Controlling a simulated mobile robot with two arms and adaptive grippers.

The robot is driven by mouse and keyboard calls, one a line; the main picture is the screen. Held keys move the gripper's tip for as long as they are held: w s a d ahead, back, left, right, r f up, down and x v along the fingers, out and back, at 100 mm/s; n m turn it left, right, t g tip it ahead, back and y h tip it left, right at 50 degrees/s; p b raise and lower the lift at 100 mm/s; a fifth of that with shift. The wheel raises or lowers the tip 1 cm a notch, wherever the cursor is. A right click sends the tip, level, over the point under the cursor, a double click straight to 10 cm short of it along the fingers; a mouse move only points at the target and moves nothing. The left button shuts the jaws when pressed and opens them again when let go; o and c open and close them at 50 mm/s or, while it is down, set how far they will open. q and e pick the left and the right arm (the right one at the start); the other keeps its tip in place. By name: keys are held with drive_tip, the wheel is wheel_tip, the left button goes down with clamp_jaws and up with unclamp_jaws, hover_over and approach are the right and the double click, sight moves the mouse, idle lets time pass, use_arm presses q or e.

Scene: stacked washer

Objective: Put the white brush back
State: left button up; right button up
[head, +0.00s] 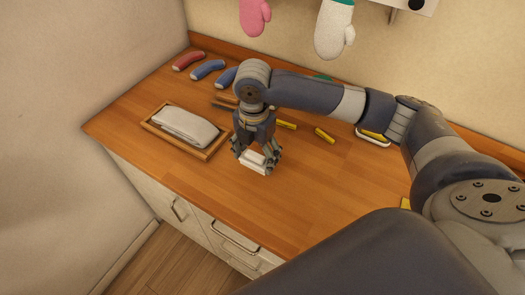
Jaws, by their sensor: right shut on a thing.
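My right gripper (256,156) points down over the wooden counter, to the right of the tray. It is shut on a small white block-like thing, which I take to be the white brush (254,161). The fingers cover part of the brush, and its bristles cannot be made out. Whether it touches the counter or hangs just above it is hard to tell. My left gripper is not in view.
A wooden tray (208,155) holds a folded pale cloth (186,126). Red (188,61) and blue (208,70) rolled items lie at the back left. Yellow pieces (325,135) and a white dish (373,141) lie behind. Mitts (334,29) hang above. The front counter is clear.

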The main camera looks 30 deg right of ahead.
sight(262, 156)
drive_tip(key=w+d, duration=0.1)
drive_tip(key=d, duration=0.2)
drive_tip(key=shift+w+f, duration=0.15)
drive_tip(key=shift+w, duration=0.2)
wheel_tip(262, 156, down, 3)
drive_tip(key=shift+r+p, duration=0.1)
drive_tip(key=shift+p, duration=0.65)
drive_tip(key=shift+f, duration=0.35)
drive_tip(key=shift+f, duration=0.15)
drive_tip(key=o, duration=1)
drive_tip(key=shift+c, duration=0.2)
wheel_tip(262, 156, up, 12)
drive_tip(key=b, duration=0.2)
drive_tip(key=shift+a, duration=0.1)
